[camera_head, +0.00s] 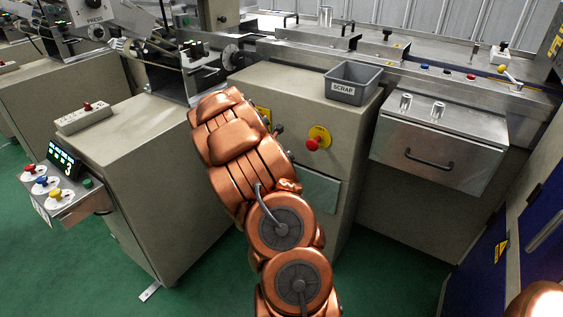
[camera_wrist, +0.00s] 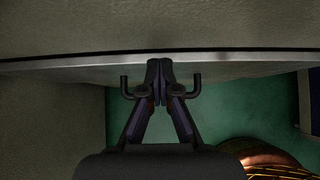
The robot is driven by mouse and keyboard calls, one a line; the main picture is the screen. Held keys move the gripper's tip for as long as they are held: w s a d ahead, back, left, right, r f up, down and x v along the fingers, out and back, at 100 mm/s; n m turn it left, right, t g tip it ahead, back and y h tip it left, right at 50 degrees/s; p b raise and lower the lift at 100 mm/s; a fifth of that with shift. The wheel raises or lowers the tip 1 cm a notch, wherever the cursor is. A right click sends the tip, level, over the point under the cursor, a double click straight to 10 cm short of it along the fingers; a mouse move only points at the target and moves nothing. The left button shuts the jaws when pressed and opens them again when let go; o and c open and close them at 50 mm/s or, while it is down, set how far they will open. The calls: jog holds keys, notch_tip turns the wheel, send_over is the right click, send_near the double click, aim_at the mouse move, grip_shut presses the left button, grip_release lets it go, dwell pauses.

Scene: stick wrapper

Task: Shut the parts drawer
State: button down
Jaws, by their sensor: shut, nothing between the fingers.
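A flat metal front (camera_head: 315,188), likely the parts drawer, shows on the middle cabinet beside my copper arm, which hides its left part. In the wrist view, a pale metal front edge (camera_wrist: 240,61) crosses the frame, with a thin dark line along it against the grey cabinet. Two black hooked handle ends (camera_wrist: 196,86) stick out from it, one on each side of my gripper (camera_wrist: 159,68). My gripper is shut and empty, its fingertips at the front between the handle ends. Contact is hard to tell. In the head view my arm hides the gripper.
A second metal drawer (camera_head: 430,158) with a black handle is on the right, with small metal cups on top. A grey scrap bin (camera_head: 353,82) and red button (camera_head: 313,143) are near my arm. A grey cabinet (camera_head: 150,160) stands left; green floor is open in front.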

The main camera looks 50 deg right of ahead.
jog(key=shift+s, duration=0.1)
jog(key=a+f+p+v, duration=0.1)
jog(key=a+f+v, duration=0.1)
jog(key=v, duration=1.1)
jog(key=shift+p, duration=0.4)
